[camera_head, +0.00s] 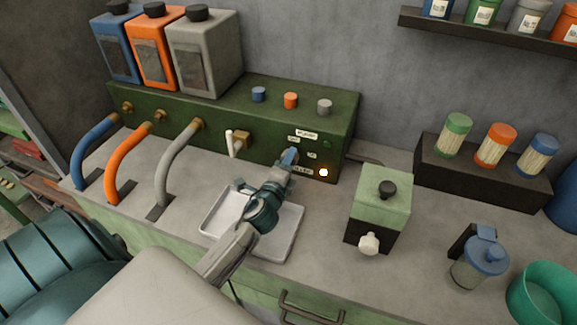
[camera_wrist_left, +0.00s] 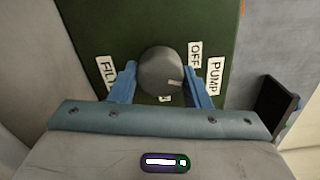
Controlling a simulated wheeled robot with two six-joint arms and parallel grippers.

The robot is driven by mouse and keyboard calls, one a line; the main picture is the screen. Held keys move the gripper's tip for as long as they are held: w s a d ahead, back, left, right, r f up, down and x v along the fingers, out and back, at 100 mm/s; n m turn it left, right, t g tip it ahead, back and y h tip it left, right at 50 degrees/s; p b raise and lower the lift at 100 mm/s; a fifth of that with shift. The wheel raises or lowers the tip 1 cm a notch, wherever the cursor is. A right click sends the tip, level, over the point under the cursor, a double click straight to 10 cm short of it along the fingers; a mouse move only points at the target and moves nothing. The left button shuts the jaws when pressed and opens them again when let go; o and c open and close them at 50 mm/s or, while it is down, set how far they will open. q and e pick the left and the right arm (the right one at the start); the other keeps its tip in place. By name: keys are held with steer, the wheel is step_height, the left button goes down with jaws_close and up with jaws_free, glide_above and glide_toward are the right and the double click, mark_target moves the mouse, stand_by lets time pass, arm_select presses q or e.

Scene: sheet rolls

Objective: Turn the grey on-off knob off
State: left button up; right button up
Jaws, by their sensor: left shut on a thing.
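The grey on-off knob (camera_wrist_left: 160,70) is round and dark on the front of the green machine box (camera_wrist_left: 150,25). My left gripper (camera_head: 289,157) is at the box's front and is shut on the knob, with one blue finger on each side in the left wrist view (camera_wrist_left: 160,84). A pale pointer mark on the knob lies at its lower right. The OFF label (camera_wrist_left: 195,55) is at the knob's upper right. A PUMP label (camera_wrist_left: 215,76) and a partly covered label (camera_wrist_left: 106,72) flank it. In the head view my gripper hides the knob. My right gripper is out of view.
A white tray (camera_head: 278,247) lies under my left arm. A small green box with a pale knob (camera_head: 370,243) stands to the right. A wooden-mounted white lever (camera_head: 231,143) and three hoses are left. A white lamp (camera_head: 323,172) glows right of my gripper.

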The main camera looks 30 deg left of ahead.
arm_select(q)
steer(key=n+b, duration=0.1)
steer(key=n, duration=0.1)
steer(key=shift+n, duration=0.3)
steer(key=shift+n+b, duration=0.35)
steer(key=shift+n, duration=0.15)
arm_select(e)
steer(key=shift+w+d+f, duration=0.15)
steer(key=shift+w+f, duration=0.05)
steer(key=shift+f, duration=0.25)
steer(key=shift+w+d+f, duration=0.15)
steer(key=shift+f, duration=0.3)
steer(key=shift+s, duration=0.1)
arm_select(q)
steer(key=o, duration=1)
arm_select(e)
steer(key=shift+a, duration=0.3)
arm_select(q)
steer(key=shift+s, duration=0.1)
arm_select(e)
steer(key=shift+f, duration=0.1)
